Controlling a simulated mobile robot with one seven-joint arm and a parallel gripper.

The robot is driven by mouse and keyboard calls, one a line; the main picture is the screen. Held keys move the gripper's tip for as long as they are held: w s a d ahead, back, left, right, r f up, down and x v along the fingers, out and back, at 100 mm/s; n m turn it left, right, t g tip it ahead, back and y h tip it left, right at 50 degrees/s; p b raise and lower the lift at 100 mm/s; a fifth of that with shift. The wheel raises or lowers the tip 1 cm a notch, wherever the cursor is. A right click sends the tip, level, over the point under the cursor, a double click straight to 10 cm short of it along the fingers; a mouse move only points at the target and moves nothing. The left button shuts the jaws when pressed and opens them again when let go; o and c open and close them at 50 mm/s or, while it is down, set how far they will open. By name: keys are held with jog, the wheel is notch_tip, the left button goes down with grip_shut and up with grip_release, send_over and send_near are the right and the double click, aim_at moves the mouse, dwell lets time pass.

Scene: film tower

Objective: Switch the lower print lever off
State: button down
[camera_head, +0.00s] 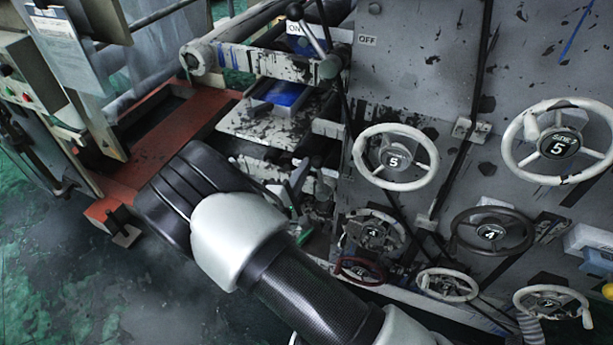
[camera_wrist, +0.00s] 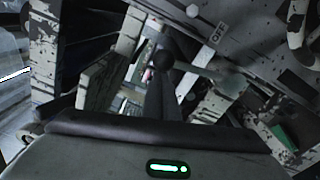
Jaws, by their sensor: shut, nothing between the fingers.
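In the wrist view a lever with a black ball knob (camera_wrist: 163,60) and a pale rod (camera_wrist: 196,71) lies ahead of my gripper (camera_wrist: 160,84). Its rod runs right from the knob, below an OFF label (camera_wrist: 217,33). My gripper's dark fingers are shut and empty, with their tips just below the knob; I cannot tell whether they touch. In the head view an upper lever (camera_head: 313,36) leans up-left toward the ON label (camera_head: 293,28), away from an OFF label (camera_head: 367,40). My arm hides the fingers there, and the lower lever is not clearly visible.
Several handwheels, including a white one (camera_head: 395,157), cover the grey panel (camera_head: 415,75) on the right. A red-brown beam (camera_head: 150,140) and a shelf with a blue item (camera_head: 284,93) lie left of the panel. Machine frames crowd the wrist view. Open floor (camera_head: 90,290) shows at lower left.

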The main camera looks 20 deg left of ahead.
aim_at(316, 163)
jog(key=d+m, duration=0.1)
jog(key=d+m+b, duration=0.1)
jog(key=d, duration=0.1)
jog(key=shift+s+r+m, duration=0.1)
jog(key=shift+r+m, duration=0.2)
jog(key=shift+m, duration=0.1)
jog(key=shift+s+d+m+b, duration=0.2)
jog(key=shift+d+m+b, duration=0.5)
jog(key=shift+d+m, duration=0.85)
jog(key=shift+d+n, duration=0.35)
jog(key=shift+d, duration=0.25)
jog(key=a, duration=0.3)
jog(key=s+a+r+b, duration=0.1)
jog(key=shift+a, duration=0.3)
jog(key=s+p, duration=0.1)
jog(key=s, duration=0.9)
jog(key=shift+w+a, duration=0.1)
